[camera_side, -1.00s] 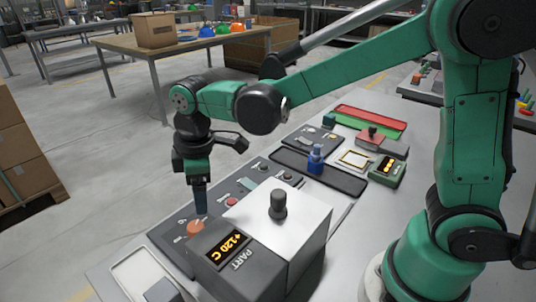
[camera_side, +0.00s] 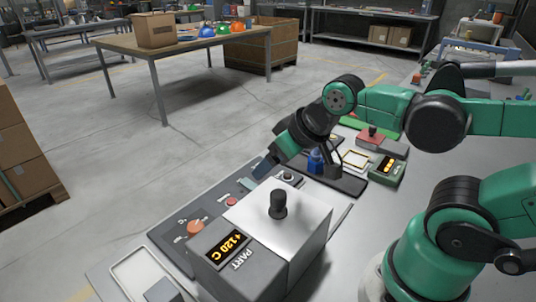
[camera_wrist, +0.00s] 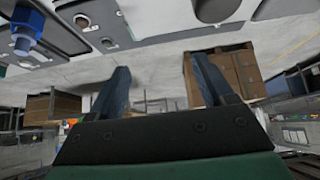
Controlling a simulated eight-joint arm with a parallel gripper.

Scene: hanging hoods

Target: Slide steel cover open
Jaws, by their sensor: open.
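The steel cover (camera_side: 305,220) is a shiny plate over the dark box marked PART, with a black knob (camera_side: 278,203) standing up on it. The box's display (camera_side: 228,246) reads +120 C. My gripper (camera_side: 264,166) is tilted, its blue-grey fingers pointing down and left, behind the cover and apart from the knob. In the wrist view my gripper (camera_wrist: 160,82) is open, with nothing between its two fingers. I cannot make out the steel cover for certain in the wrist view.
A control panel with an orange dial (camera_side: 196,228) and a red button (camera_side: 232,202) runs behind the box. A blue bottle-like part (camera_side: 315,161) stands on a dark tray behind my gripper. A green display unit (camera_side: 386,169) sits further right. The space above the knob is clear.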

